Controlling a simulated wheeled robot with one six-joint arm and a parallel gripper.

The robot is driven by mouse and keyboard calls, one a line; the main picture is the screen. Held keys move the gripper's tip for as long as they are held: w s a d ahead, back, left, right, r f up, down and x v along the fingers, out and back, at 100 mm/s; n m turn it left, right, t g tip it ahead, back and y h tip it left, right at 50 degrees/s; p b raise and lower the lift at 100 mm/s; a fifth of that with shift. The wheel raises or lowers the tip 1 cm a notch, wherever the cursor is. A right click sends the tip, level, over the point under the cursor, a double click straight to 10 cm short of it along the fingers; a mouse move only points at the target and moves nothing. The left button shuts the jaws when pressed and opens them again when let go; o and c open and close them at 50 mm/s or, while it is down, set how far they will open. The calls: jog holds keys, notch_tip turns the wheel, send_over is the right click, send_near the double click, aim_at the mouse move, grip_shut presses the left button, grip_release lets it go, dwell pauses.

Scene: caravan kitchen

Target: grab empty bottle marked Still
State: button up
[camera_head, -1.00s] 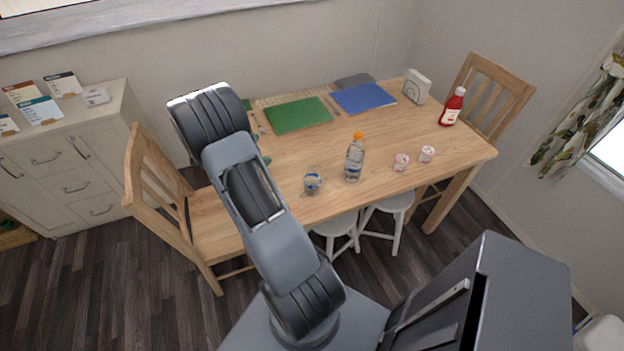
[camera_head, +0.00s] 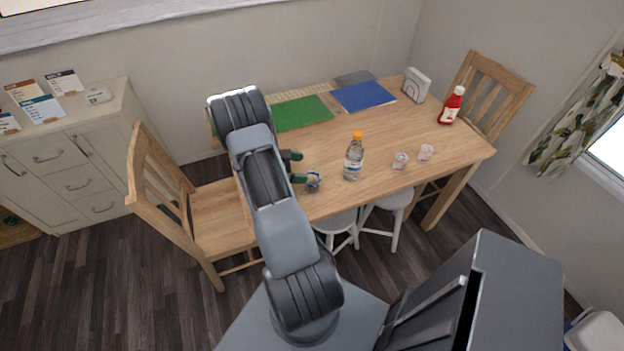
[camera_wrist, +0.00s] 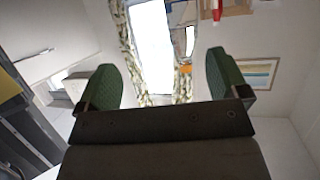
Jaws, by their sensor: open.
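A clear bottle (camera_head: 353,158) with an orange cap and a pale label stands upright on the wooden table (camera_head: 400,135), near its front edge. The label's wording is too small to read. My gripper (camera_head: 296,167) is above the table, left of the bottle and apart from it, with its green finger pads pointing right. In the wrist view my gripper (camera_wrist: 163,85) is open with nothing between its fingers. A small bit of orange (camera_wrist: 186,69) shows between the fingers there; it may be the bottle's cap.
A small glass (camera_head: 313,181) stands beside my gripper, partly hidden by it. Two small cups (camera_head: 400,160) (camera_head: 426,152) are right of the bottle. A red ketchup bottle (camera_head: 451,105) and a napkin holder (camera_head: 416,85) stand farther back. Chairs and white stools (camera_head: 338,226) surround the table.

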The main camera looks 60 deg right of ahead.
aim_at(309, 166)
jog(key=x, duration=0.2)
jog(key=p+x, duration=0.1)
jog(key=shift+s+d+r, duration=0.2)
jog(key=shift+d, duration=0.2)
jog(key=shift+s+d+f, duration=0.3)
jog(key=shift+s+d, duration=0.05)
jog(key=c, duration=1.2)
